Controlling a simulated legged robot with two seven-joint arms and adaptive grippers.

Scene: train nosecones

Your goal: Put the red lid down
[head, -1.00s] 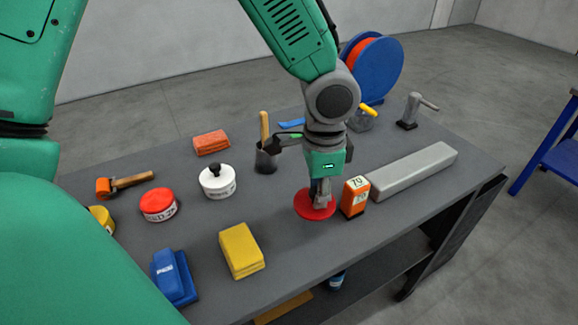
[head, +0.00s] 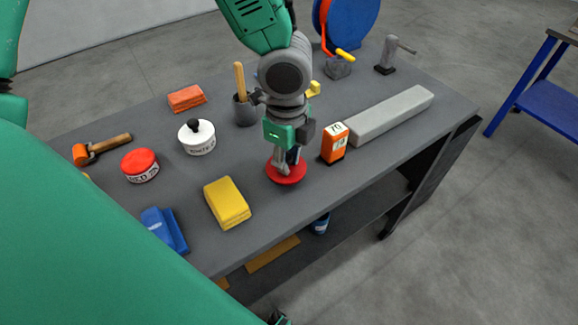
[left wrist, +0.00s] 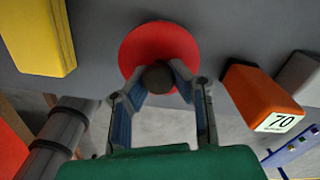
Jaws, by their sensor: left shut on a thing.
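The red lid (head: 290,180) is a round disc over the front part of the grey table, between the yellow block and the orange box. In the left wrist view the lid (left wrist: 160,45) has a dark round knob (left wrist: 158,77). My left gripper (head: 287,164) points down and is shut on this knob; its two fingers (left wrist: 160,85) sit on either side of it. The lid looks close to the tabletop, but I cannot tell whether it touches. My right gripper is not clearly in view.
A yellow block (head: 228,202) lies left of the lid. An orange box marked 70 (head: 334,143) stands to its right, before a long grey bar (head: 390,114). A red-topped tin (head: 140,166) and a white tin with a black knob (head: 197,138) stand further left.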

